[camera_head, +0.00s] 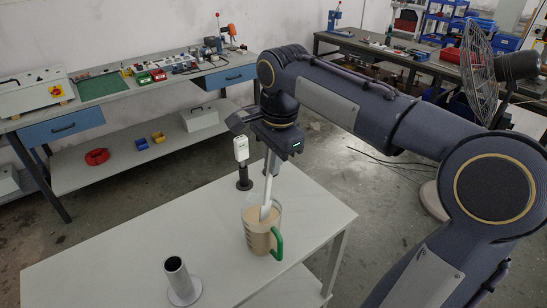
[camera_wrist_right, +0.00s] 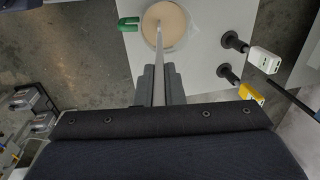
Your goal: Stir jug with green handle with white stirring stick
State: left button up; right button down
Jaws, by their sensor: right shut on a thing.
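The clear jug with the green handle (camera_head: 256,239) stands upright on the white table (camera_head: 110,258) and holds a beige liquid. Its green handle (camera_head: 278,244) faces the front right, and also shows in the wrist view (camera_wrist_right: 128,24). My right gripper (camera_head: 271,155) is above the jug, shut on the white stirring stick (camera_head: 268,190). The stick hangs down, slightly tilted, with its lower end inside the jug. In the wrist view the stick (camera_wrist_right: 158,65) runs between the fingers to the beige liquid (camera_wrist_right: 168,24). How deep its tip reaches is hidden. My left gripper is out of view.
A metal tube holder (camera_head: 177,278) stands empty at the table's front. A white device (camera_head: 241,149) on a black stand is behind the jug; a yellow device (camera_wrist_right: 251,94) shows beside it in the wrist view. The table left of the jug is clear. Workbenches line the walls.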

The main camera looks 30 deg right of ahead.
aim_at(267, 202)
jog(key=shift+w+a+f+b, duration=0.1)
jog(key=shift+w+f+b, duration=0.15)
jog(key=shift+f+b, duration=1.15)
jog(key=shift+w+d+f+b, duration=0.1)
jog(key=shift+w+f+b, duration=0.4)
jog(key=shift+f, duration=1.6)
jog(key=shift+w+a+f+b, duration=0.1)
jog(key=shift+f+b, duration=1.15)
jog(key=shift+f, duration=0.5)
jog(key=shift+s, duration=0.1)
